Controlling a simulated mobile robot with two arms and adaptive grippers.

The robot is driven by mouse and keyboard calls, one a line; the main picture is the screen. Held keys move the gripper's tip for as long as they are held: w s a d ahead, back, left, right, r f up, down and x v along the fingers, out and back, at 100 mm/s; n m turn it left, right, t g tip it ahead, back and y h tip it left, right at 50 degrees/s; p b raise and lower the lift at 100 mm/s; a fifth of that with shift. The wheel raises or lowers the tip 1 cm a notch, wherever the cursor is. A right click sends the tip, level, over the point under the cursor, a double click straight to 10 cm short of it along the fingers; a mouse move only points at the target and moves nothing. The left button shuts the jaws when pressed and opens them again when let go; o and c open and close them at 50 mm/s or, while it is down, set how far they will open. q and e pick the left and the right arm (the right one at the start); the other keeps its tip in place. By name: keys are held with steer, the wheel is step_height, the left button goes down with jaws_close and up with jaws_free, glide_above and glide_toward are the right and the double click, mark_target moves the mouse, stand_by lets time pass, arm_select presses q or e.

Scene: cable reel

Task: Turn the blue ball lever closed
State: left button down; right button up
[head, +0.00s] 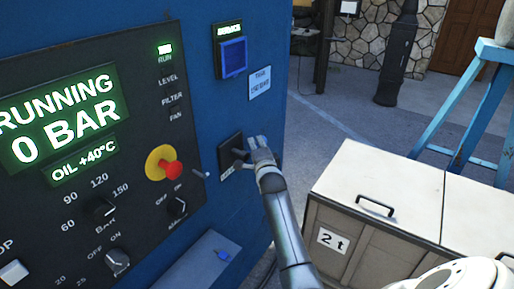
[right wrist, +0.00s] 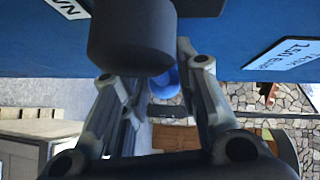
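The dark lever mount (head: 230,150) is a black plate on the blue cabinet's side face. My right gripper (head: 254,146) is right at it, its arm coming up from below. In the right wrist view, a thick dark cylinder (right wrist: 130,35) fills the space at and beyond the fingertips. A blue ball (right wrist: 165,83) shows between the spread fingers of the right gripper (right wrist: 150,75), partly covered by the cylinder. The fingers are apart; I cannot tell whether either touches the ball. In the head view the ball is hidden. My left gripper is out of view.
The control panel (head: 60,215) with a display reading RUNNING 0 BAR and a red button (head: 173,170) stands at left. A blue square part (head: 234,57) is above the mount. A pale cabinet (head: 385,190) stands right, a blue stepladder (head: 470,100) behind it.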

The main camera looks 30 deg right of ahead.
jaws_close()
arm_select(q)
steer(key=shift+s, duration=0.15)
arm_select(e)
steer(key=shift+s+a+r, duration=0.1)
steer(key=shift+s+r, duration=0.2)
steer(key=shift+r, duration=0.05)
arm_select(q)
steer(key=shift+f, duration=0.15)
